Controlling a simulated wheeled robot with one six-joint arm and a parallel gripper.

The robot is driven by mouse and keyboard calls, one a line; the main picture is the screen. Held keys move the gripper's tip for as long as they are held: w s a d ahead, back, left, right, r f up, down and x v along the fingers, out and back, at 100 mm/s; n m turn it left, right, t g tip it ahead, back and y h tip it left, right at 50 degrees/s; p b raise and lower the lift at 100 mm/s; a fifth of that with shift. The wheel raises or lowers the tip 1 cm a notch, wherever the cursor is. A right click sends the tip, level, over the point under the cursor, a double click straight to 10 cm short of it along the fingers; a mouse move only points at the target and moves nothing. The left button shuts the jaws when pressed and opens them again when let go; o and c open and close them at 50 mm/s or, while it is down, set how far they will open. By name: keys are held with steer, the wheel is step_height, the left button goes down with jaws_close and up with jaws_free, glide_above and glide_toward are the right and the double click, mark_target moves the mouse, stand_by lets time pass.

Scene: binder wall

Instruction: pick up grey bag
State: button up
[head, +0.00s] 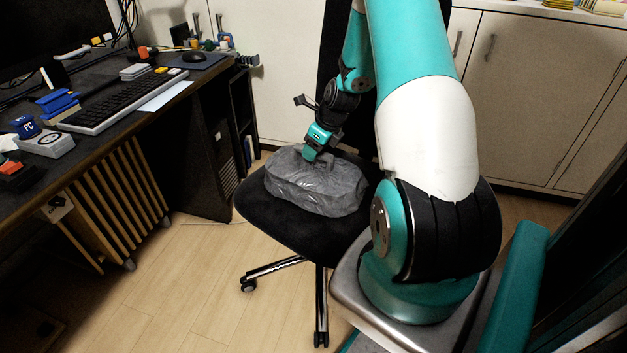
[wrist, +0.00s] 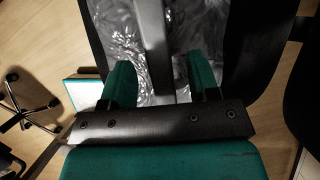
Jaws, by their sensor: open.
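The grey bag (head: 315,188) lies on the black seat of an office chair (head: 262,220). My gripper (head: 310,156) is at the top of the bag, pointing down at it. In the wrist view the bag (wrist: 118,30) lies under my gripper (wrist: 162,80), whose two teal fingers stand apart. A dark grey strap-like part of the bag (wrist: 153,40) runs between the fingers. I cannot tell whether the fingers touch it. Part of the bag's top is hidden behind my gripper in the head view.
A dark desk (head: 95,120) with a keyboard (head: 115,100), a mouse (head: 194,57) and small items stands at the left. A wooden slatted radiator (head: 120,190) is below it. White cabinets (head: 530,95) stand behind. Wooden floor (head: 190,285) is clear at the front left.

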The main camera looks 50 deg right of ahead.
steer(key=shift+x, duration=0.95)
steer(key=shift+f, duration=0.25)
jaws_close()
